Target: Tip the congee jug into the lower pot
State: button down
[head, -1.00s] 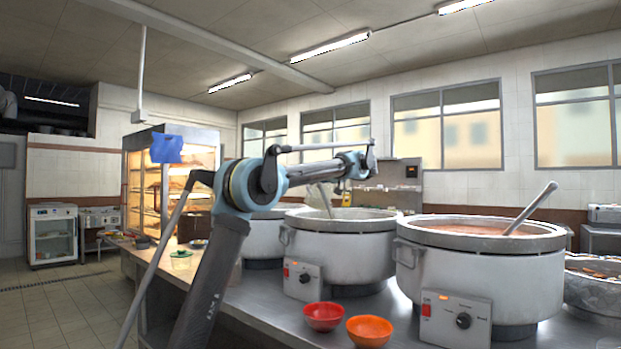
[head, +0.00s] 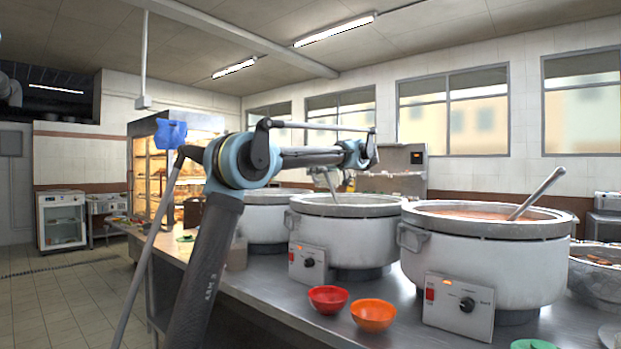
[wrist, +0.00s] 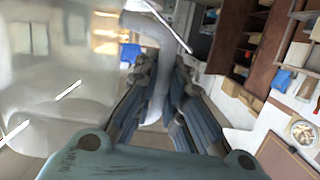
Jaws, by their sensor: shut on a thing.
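My gripper (wrist: 165,85) is shut on the handle of the jug. The jug (wrist: 60,90) is a large, clear, see-through body filling the left of the wrist view. In the head view my wrist is above the middle pot, and the jug is hard to make out. The right pot (head: 465,260) is wide and white with a grey rim and reddish-brown contents. The middle pot (head: 345,240) stands left of it; its contents are hard to see. A third pot (head: 265,228) stands behind my arm. I cannot tell which pot is the lower one.
A ladle (head: 537,193) leans out of the right pot. A red bowl (head: 328,299) and an orange bowl (head: 373,315) sit on the steel counter (head: 290,310) before the pots. A foil-like pan (head: 597,272) and a green item (head: 533,344) lie at right.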

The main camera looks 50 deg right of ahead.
jog(key=shift+r, duration=0.75)
jog(key=shift+r, duration=2.4)
